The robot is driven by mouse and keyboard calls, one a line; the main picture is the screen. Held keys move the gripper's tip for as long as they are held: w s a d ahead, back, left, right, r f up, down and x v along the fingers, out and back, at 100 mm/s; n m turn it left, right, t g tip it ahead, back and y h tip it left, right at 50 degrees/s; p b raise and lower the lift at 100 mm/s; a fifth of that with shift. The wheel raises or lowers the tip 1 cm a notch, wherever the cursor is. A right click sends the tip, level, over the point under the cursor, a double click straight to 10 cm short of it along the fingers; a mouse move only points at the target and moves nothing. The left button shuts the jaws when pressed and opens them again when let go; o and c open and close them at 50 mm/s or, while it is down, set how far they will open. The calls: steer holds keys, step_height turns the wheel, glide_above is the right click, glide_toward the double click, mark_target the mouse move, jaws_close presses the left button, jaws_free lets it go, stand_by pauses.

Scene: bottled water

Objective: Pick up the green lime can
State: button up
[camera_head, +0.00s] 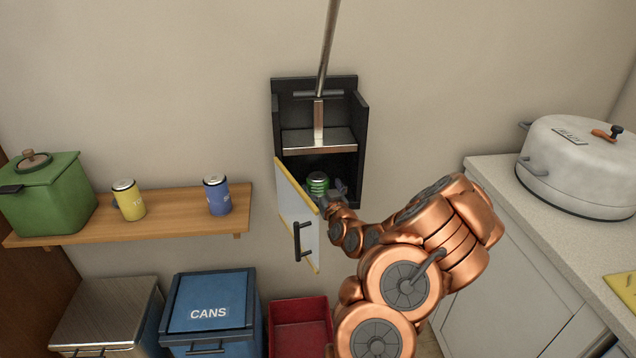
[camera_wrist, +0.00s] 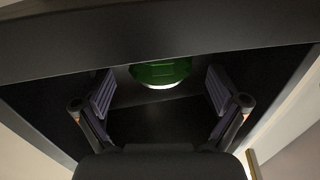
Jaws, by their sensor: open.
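The green lime can (camera_head: 318,183) stands inside the lower compartment of the black wall cabinet (camera_head: 363,125). The cabinet's pale door (camera_head: 297,222) with a yellow edge and dark handle is swung open to the left. My gripper (camera_head: 335,190) is at the cabinet opening, close to the can's right side in the head view. In the wrist view my gripper (camera_wrist: 160,100) is open, with a finger on each side and the can (camera_wrist: 160,72) ahead between them. Only the can's lower part shows there; a dark cabinet edge hides its top.
A wooden shelf (camera_head: 170,215) on the left holds a yellow can (camera_head: 129,201), a blue can (camera_head: 217,196) and a green pot (camera_head: 50,195). Below are a blue CANS bin (camera_head: 212,310) and a red bin (camera_head: 300,328). A counter with a white cooker (camera_head: 575,170) stands right.

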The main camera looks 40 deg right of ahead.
mark_target(318, 176)
steer(key=shift+w+d+r+p, duration=0.15)
steer(key=shift+w+d, duration=0.05)
steer(key=shift+w, duration=0.2)
steer(key=shift+w+d+r+p, duration=0.1)
steer(key=shift+w+d+p, duration=0.1)
steer(key=shift+w, duration=0.15)
steer(key=shift+x, duration=1)
steer(key=shift+f, duration=0.1)
steer(key=c, duration=1.1)
